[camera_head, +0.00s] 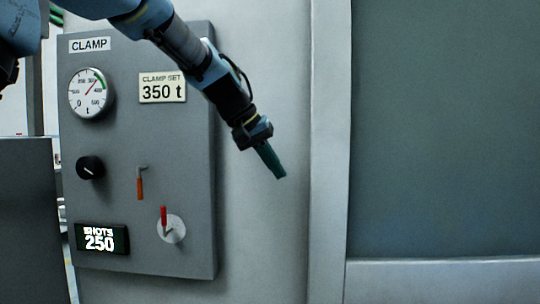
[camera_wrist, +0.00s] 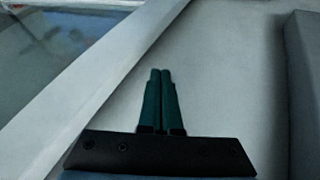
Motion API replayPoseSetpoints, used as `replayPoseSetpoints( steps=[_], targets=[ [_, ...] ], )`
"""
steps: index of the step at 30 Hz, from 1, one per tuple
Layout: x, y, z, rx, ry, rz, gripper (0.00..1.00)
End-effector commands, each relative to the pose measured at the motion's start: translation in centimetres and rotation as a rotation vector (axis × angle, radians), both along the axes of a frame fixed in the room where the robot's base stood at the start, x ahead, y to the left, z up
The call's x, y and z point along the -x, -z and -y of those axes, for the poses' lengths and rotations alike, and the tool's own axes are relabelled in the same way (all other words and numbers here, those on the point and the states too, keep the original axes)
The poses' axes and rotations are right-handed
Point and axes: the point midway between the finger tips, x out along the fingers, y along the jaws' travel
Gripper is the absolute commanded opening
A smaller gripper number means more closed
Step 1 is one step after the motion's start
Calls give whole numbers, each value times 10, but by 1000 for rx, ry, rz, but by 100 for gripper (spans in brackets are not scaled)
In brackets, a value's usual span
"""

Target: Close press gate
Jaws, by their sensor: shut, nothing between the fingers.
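The press gate (camera_head: 330,150) appears as a large pale-framed panel with a dark greenish window (camera_head: 445,130), filling the right of the head view. In the wrist view its pale frame (camera_wrist: 95,85) runs diagonally at the left, with the glass (camera_wrist: 50,50) beyond it. No handle shows on the visible part. My gripper (camera_head: 279,174) points down and right in front of the plain grey wall, between the clamp panel and the gate's frame. Its green fingers are together and empty in the wrist view (camera_wrist: 161,74). I cannot tell whether they touch anything.
The grey clamp panel (camera_head: 200,200) stands at the left, with a gauge (camera_head: 91,93), a black knob (camera_head: 90,167), a red-handled lever (camera_head: 164,218) and a shots display (camera_head: 101,239). A grey edge (camera_wrist: 305,80) rises at the wrist view's right. The wall between panel and gate is bare.

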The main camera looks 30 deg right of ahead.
Motion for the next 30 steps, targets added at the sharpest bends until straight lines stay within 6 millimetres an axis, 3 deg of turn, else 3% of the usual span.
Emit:
replayPoseSetpoints(
  steps=[5,12,30],
  targets=[
    [0,29,22,-3,1,-4,0],
    [18,27,48,-2,1,0,0],
    [24,28,56,-1,0,1,0]
  ],
)
